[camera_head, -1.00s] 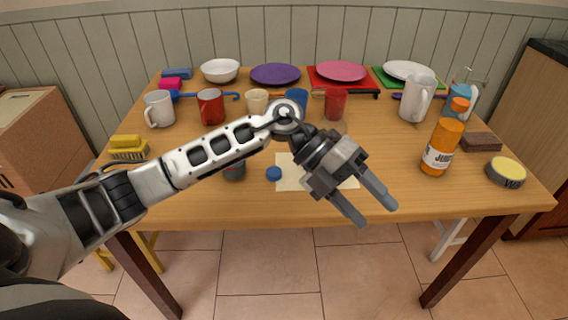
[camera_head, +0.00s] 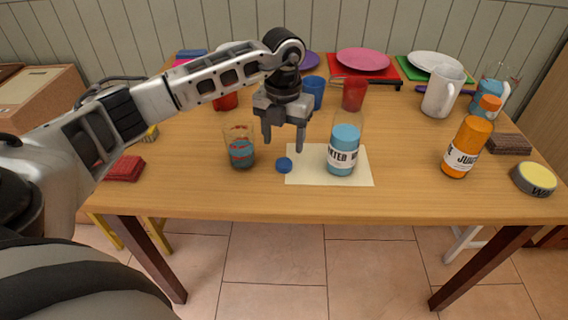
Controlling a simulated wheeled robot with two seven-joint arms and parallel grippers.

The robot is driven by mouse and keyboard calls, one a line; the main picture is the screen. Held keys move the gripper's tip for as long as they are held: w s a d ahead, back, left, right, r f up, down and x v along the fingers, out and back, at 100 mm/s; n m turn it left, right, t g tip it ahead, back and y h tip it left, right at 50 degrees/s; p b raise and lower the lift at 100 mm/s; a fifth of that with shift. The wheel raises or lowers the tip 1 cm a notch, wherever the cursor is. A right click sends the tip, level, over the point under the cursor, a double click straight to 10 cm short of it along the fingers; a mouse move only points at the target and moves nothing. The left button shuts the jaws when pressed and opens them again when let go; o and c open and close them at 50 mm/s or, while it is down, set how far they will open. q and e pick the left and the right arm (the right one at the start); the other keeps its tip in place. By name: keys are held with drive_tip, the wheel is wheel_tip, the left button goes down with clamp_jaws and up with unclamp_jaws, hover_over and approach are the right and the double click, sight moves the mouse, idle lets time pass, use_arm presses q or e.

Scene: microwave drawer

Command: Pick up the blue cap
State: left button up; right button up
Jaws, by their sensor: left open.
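The blue cap (camera_head: 284,165) is a small round disc lying on the wooden table, at the left edge of a cream paper sheet (camera_head: 305,179). My left gripper (camera_head: 283,145) points down above the table, with its two fingers apart and nothing between them. Its fingertips appear just above or behind the cap in the picture; the exact height is hard to tell. A bottle with light blue contents and a white label (camera_head: 342,152) stands on the paper to the right of the cap. My right gripper is not in view.
A glass with blue and red contents (camera_head: 240,150) stands left of the cap. An orange juice bottle (camera_head: 465,150) and a round tin (camera_head: 534,179) stand at the right. Cups, a white pitcher (camera_head: 442,92) and plates fill the back. The front edge of the table is mostly clear.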

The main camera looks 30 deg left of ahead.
sight(284, 162)
use_arm(q)
drive_tip(key=shift+d+f, duration=0.15)
drive_tip(key=shift+f, duration=2.85)
drive_tip(key=c, duration=1)
